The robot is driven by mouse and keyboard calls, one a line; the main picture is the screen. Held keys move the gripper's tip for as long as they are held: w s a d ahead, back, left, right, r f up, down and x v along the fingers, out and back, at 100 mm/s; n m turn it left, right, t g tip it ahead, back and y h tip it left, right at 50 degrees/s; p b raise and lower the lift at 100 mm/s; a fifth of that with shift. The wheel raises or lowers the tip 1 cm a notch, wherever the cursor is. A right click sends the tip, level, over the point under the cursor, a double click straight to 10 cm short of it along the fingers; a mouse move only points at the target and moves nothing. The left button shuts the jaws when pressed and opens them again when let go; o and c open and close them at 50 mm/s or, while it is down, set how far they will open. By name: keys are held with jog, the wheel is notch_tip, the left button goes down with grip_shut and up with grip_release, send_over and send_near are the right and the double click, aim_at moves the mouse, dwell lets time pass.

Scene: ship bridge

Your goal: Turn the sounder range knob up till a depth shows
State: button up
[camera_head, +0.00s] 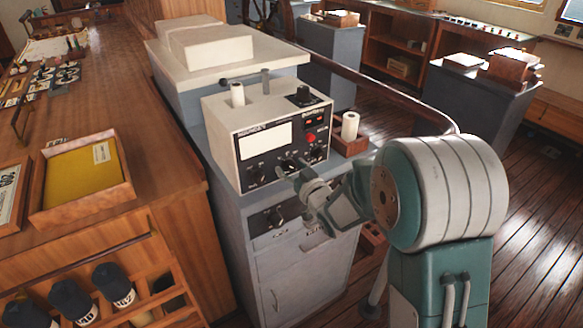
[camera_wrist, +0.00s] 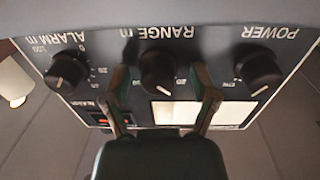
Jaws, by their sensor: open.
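The sounder (camera_head: 225,140) is a pale box with a dark front panel on a grey cabinet. Its range knob (camera_wrist: 160,69) is black with a white pointer line, under the label RANGE m, which appears upside down in the wrist view. My gripper (camera_wrist: 162,80) is open, with one finger on each side of the range knob. I cannot tell whether the fingers touch it. In the head view my gripper (camera_head: 292,172) is at the lower part of the panel and partly hides the knobs. A small red display (camera_head: 315,121) is lit, too small to read.
The power knob (camera_wrist: 259,70) and the alarm knob (camera_wrist: 67,72) flank the range knob closely. A paper roll (camera_head: 350,126) stands in a wooden box right of the sounder. A wooden counter with a tray (camera_head: 128,190) lies at left. The plank floor is open at right.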

jog(key=shift+d, duration=0.1)
grip_shut()
jog(key=shift+m, duration=0.3)
jog(key=m, duration=0.4)
jog(key=shift+r, duration=0.1)
jog(key=shift+m, duration=2)
grip_release()
jog(key=shift+w, duration=0.15)
